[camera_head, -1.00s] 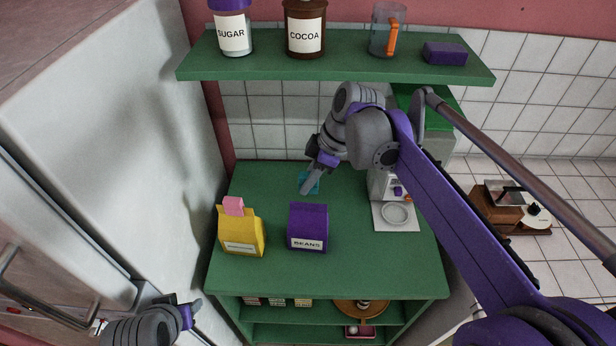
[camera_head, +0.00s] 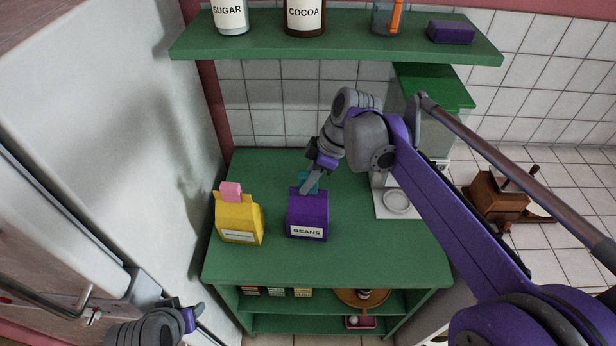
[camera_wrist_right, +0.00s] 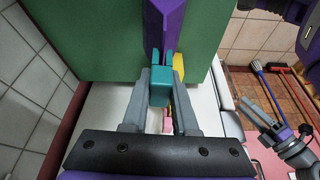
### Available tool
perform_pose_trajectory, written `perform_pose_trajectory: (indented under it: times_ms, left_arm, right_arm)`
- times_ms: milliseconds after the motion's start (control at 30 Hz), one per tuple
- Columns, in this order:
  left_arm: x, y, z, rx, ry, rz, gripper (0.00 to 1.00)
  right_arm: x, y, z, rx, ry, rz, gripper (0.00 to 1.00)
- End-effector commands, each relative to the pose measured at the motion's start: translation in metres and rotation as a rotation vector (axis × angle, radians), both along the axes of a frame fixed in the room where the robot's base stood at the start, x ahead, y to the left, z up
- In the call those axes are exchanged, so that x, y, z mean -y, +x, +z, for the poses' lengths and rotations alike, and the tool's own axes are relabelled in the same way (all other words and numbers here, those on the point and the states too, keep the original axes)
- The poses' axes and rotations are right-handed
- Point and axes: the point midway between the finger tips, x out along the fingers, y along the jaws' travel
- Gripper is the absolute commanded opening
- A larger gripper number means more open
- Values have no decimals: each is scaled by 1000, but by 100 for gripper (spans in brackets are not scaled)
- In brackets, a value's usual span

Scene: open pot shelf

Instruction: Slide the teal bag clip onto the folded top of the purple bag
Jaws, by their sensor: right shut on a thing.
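The purple bag (camera_head: 307,217), labelled BEANS, stands upright on the green counter. My right gripper (camera_head: 308,188) is just behind its top and is shut on the teal bag clip (camera_head: 311,179). In the right wrist view the teal clip (camera_wrist_right: 160,88) sits between the fingers of my right gripper (camera_wrist_right: 160,100). The clip's two prongs point at the purple bag's folded top (camera_wrist_right: 164,40), and purple shows between their tips. How deep the fold sits is unclear. My left gripper (camera_head: 187,308) is low at the left, apart from the counter, its fingers apart and empty.
A yellow bag (camera_head: 238,218) with a pink clip (camera_head: 230,191) stands left of the purple bag. A white machine with a round plate (camera_head: 396,202) stands to the right. A green shelf (camera_head: 340,45) with jars hangs above. The counter's front strip (camera_head: 320,262) is clear.

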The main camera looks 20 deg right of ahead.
Motion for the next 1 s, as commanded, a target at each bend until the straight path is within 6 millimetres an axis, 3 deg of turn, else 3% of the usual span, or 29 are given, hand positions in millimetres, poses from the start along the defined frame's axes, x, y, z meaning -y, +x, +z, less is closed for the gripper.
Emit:
perform_pose_trajectory:
  times_ms: [1000]
  left_arm:
    - [0, -2, -6, -5, 0, 0, 50]
  right_arm:
    - [0, 0, -10, 0, 0, 0, 0]
